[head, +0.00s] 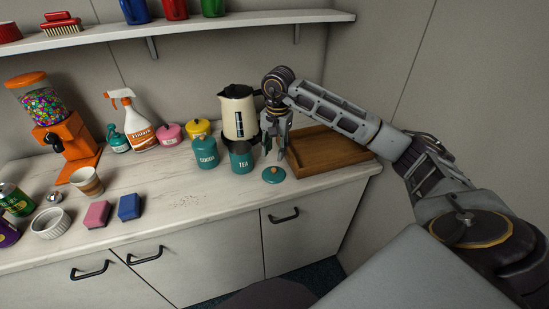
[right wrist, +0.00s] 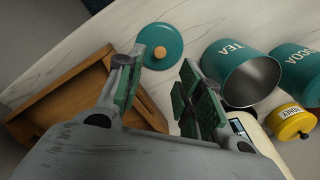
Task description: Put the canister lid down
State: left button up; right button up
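The teal canister lid (head: 273,175) with an orange knob lies on the counter in front of the wooden tray. It also shows in the right wrist view (right wrist: 160,36), knob facing up. The teal TEA canister (head: 241,160) stands uncovered just left of the lid; its open mouth and empty inside show in the right wrist view (right wrist: 250,78). My right gripper (head: 274,151) is above the counter behind the lid, pointing down. Its fingers (right wrist: 165,75) are apart with nothing between them. My left gripper is not in view.
The wooden tray (head: 332,172) is right of my right gripper. A cream kettle (head: 238,108) stands behind the canisters. The teal COCOA canister (head: 205,154) is left of TEA. Blue (head: 129,206) and pink (head: 96,214) sponges lie further left. The front counter around the lid is clear.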

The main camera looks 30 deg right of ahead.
jog(key=shift+r, duration=1.9)
jog(key=shift+s, duration=0.1)
